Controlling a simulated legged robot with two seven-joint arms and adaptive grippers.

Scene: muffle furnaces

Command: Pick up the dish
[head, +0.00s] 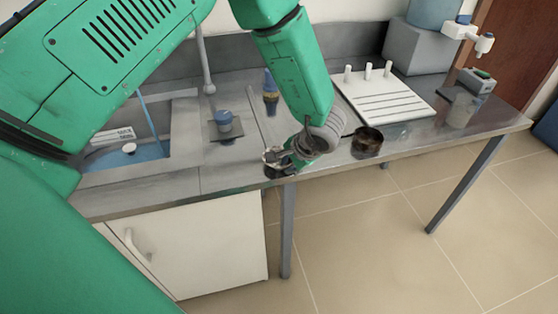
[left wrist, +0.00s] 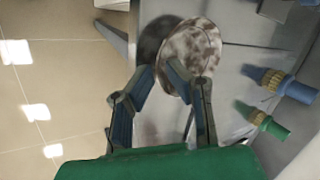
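The dish is a round, shallow piece with a mottled brown and off-white face (left wrist: 190,52). In the left wrist view it lies at the fingertips, with a dark shadow or reflection on the metal bench to its left. My left gripper (left wrist: 160,68) has its fingertips close together, with the near edge of the dish between them; it looks shut on that edge. In the head view my left gripper (head: 283,157) is at the front edge of the bench. The dish is small there and partly hidden by the fingers. My right gripper is not in view.
A dark brown round pot (head: 367,143) stands just right of the gripper. A white board with pegs (head: 388,103) lies behind it. Blue-topped fittings (head: 224,121) and a sink (head: 135,150) are to the left. A translucent beaker (head: 461,110) stands at the right.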

